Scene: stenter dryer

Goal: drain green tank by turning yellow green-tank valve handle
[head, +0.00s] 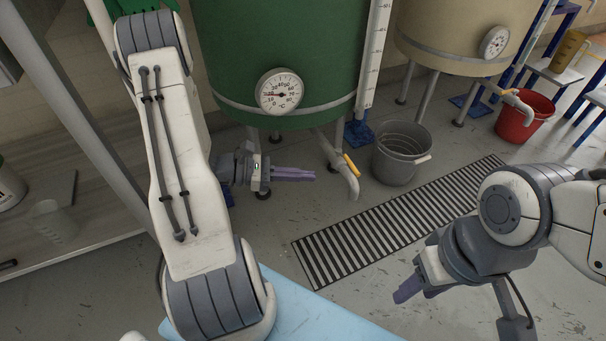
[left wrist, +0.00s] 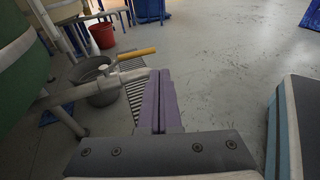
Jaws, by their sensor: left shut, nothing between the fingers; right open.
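The green tank (head: 280,50) stands at the upper middle of the head view, with a round dial on its front. A drain pipe (head: 335,155) with a yellow valve handle (head: 352,165) comes out beneath it. The handle also shows in the left wrist view (left wrist: 136,54), beyond my fingers and a little to their left. My left gripper (head: 313,175) is shut and empty, pointing right toward the handle, with a gap between them. Its purple fingers show closed together in the left wrist view (left wrist: 160,72). My right gripper (head: 405,292) is open at the lower right, away from the valve.
A grey bucket (head: 402,153) stands right of the green tank's spout. A floor grate (head: 400,220) runs in front of it. A cream tank (head: 465,30) and a red bucket (head: 524,116) stand to the right. A light blue surface (head: 310,310) lies at the front.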

